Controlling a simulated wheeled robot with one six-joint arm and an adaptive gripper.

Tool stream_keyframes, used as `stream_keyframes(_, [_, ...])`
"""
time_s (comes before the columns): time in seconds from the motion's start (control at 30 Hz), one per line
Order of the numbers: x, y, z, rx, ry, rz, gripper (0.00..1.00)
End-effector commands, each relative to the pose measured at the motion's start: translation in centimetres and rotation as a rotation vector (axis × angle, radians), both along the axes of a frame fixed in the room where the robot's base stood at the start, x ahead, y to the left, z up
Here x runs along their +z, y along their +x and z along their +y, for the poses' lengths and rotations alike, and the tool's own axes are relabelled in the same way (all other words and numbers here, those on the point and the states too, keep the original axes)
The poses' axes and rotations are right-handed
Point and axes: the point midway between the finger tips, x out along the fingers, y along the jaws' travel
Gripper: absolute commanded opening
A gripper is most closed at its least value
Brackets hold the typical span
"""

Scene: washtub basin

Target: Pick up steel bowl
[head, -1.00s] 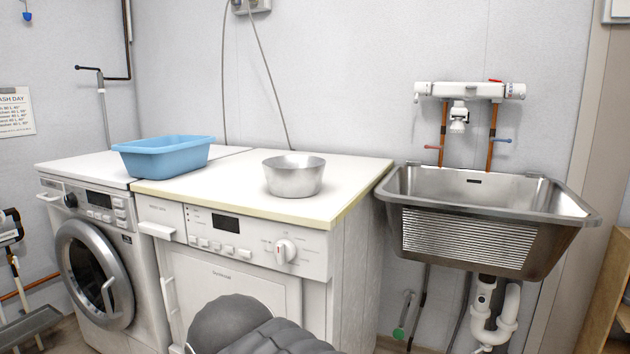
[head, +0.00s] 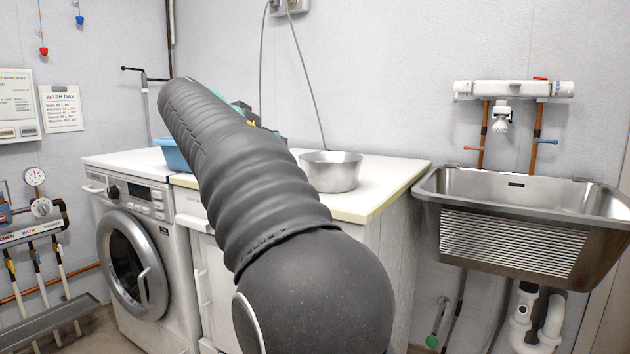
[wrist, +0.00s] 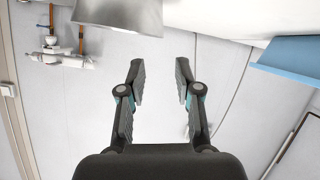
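In the wrist view, which looks upside down, part of the bowl (wrist: 118,16) shows at the top edge, cut off by the frame. My gripper (wrist: 160,68) is open, its two fingers apart with nothing between them. It is clear of the bowl, which lies up and left of the fingertips in the wrist view. In the head view my arm hides most of the gripper.
A blue tub (head: 173,156) stands left of the bowl, partly behind my arm; it also shows in the wrist view (wrist: 287,50). A steel sink (head: 520,203) hangs on the wall at right. The white top (head: 390,182) is bare right of the bowl.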

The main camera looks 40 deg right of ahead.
Motion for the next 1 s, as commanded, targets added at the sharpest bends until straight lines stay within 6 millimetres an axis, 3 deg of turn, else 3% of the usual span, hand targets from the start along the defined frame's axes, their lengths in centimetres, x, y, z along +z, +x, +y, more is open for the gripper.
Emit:
stream_keyframes(0.5, [-2.4,2.7,-6.6,-0.013,-0.008,-0.011,0.33])
stream_keyframes(0.83, [-3.0,3.4,-8.2,-0.012,-0.007,-0.012,0.33])
stream_keyframes(1.0, [-3.5,4.3,-10.2,-0.014,-0.007,-0.011,0.33])
